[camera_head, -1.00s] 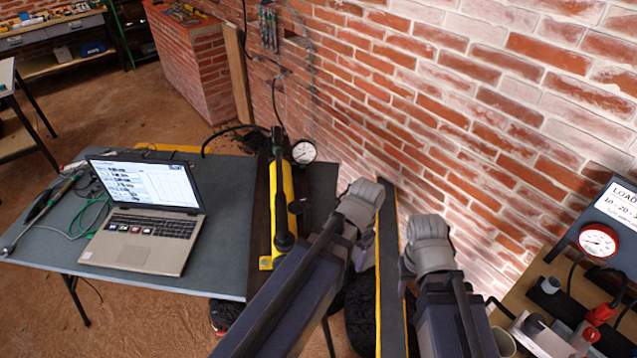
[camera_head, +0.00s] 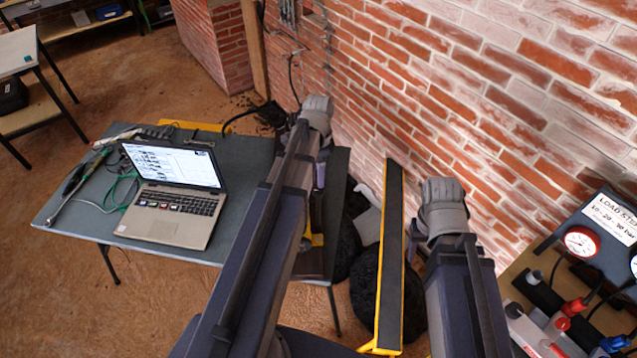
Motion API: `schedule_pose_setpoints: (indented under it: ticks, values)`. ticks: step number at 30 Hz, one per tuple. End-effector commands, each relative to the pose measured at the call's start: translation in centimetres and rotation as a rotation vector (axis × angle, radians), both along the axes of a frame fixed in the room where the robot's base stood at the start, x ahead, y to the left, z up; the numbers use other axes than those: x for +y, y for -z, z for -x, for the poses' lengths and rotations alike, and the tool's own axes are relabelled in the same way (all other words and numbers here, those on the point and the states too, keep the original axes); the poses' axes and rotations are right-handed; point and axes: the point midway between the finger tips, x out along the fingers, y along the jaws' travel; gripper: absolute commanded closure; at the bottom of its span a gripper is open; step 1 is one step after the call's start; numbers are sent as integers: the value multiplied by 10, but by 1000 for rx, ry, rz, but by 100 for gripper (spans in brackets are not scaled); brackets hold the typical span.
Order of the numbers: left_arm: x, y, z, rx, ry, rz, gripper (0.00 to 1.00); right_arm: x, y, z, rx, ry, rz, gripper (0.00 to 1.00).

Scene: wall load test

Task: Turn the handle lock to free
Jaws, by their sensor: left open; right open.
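My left arm reaches in from below and ends in my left gripper (camera_head: 316,110), over the far right corner of the table by the brick wall. It covers most of the yellow hand pump (camera_head: 308,232), of which only a small yellow part shows beside the arm. The pump's handle and its lock are hidden or too small to make out. My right gripper (camera_head: 443,200) is further right, in front of the wall and apart from the pump. Both grippers are open; their fingers are hard to make out from this angle.
A laptop (camera_head: 172,190) stands on the grey table (camera_head: 90,224), with cables and tools to its left. A black and yellow beam (camera_head: 391,250) stands between my arms.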

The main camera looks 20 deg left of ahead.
Motion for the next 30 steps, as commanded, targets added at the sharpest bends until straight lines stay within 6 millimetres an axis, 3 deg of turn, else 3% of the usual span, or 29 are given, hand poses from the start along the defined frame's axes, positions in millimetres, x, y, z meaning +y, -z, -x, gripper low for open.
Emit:
schedule_pose_setpoints:
  ticks: [8,24,30]
  values:
    - [-1,12,0,0,-1,0,28,0,12,0,0,-2,0,50]
    - [-1,74,0,0,-1,0,28,0,74,0,0,-12,3,50]
    - [-1,80,0,0,-1,0,28,0,80,0,0,-12,3,50]
